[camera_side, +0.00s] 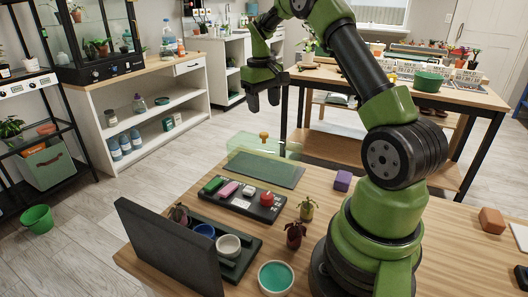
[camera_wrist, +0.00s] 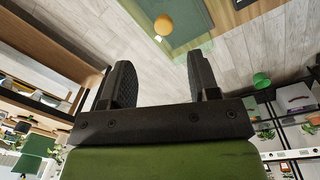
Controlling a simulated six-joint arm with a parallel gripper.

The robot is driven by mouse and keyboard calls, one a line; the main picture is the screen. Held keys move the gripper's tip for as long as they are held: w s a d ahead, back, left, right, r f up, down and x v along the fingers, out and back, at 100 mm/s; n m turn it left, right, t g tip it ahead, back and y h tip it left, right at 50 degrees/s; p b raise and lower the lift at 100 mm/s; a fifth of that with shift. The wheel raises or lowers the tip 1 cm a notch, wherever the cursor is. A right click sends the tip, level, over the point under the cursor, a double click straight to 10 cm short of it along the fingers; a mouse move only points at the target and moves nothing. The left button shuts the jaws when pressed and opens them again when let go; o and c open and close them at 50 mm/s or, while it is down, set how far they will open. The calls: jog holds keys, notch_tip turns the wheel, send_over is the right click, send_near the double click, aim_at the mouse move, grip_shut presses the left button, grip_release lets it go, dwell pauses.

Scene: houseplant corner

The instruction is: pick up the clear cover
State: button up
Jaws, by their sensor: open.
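A black tray (camera_side: 268,213) with coloured items, a dark rack (camera_side: 245,250) with cups, small potted plants (camera_side: 295,235), a teal-filled bowl (camera_side: 275,278) and a purple block (camera_side: 343,181) stand nearer on the table. An upright dark panel (camera_side: 165,245) stands at the left. Air around the knob looks clear.

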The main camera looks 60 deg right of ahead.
aim_at(264, 133)
notch_tip(264, 133, down, 10)
jog(key=shift+d+r, duration=0.1)
jog(key=shift+r, duration=0.15)
jog(key=shift+c, duration=0.4)
grip_shut()
